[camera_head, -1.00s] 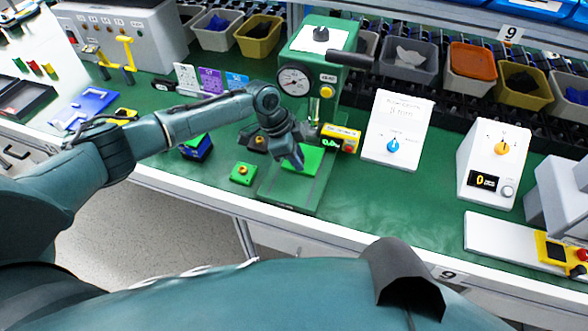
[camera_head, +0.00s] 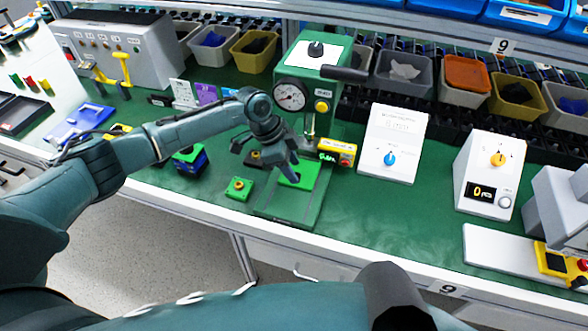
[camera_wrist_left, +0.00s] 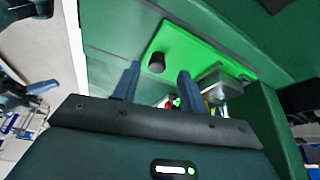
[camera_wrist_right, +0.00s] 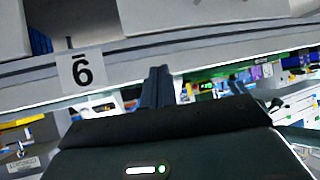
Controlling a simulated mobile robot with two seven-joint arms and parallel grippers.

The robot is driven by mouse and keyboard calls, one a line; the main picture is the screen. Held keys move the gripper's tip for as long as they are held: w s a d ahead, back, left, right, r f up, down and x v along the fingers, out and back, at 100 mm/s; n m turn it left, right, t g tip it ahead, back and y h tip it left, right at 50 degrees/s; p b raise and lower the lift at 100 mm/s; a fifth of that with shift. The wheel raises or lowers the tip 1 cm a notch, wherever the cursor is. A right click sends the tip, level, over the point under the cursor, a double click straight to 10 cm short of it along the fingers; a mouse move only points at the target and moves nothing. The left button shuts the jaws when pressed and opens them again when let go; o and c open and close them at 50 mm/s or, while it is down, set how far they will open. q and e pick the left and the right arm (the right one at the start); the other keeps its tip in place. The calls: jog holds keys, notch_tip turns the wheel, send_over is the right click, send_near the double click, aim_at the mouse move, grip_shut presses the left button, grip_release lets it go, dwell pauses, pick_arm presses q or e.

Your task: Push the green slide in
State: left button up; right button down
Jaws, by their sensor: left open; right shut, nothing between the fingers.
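The green slide is a flat bright green plate (camera_head: 301,176) at the base of a green press (camera_head: 311,90). In the left wrist view the slide (camera_wrist_left: 195,52) carries a dark round knob (camera_wrist_left: 156,62). My left gripper (camera_head: 291,176) points down at the slide's near left part. In the left wrist view its two fingers (camera_wrist_left: 158,80) are apart, with the knob just beyond the gap between them and nothing gripped. Whether a finger touches the slide or knob, I cannot tell. My right gripper (camera_wrist_right: 158,78) is shut and empty, facing the bench's front edge.
Bench between that panel and the white dial box (camera_head: 490,175) is clear.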

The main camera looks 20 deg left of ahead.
pick_arm(q)
jog(key=s+a, duration=0.1)
jog(key=a, duration=0.2)
jog(key=a+b, duration=0.1)
jog(key=a, duration=0.3)
jog(key=s+a+r, duration=0.1)
jog(key=a, duration=0.3)
jog(key=shift+s+a+b, duration=0.1)
jog(key=shift+s+b, duration=0.25)
jog(key=shift+b, duration=0.05)
jog(key=shift+s+a, duration=0.1)
jog(key=shift+a, duration=0.35)
pick_arm(e)
jog(key=shift+a+f+y, duration=0.15)
jog(key=shift+a+y, duration=0.15)
jog(key=shift+a, duration=0.15)
jog(key=shift+w, duration=0.1)
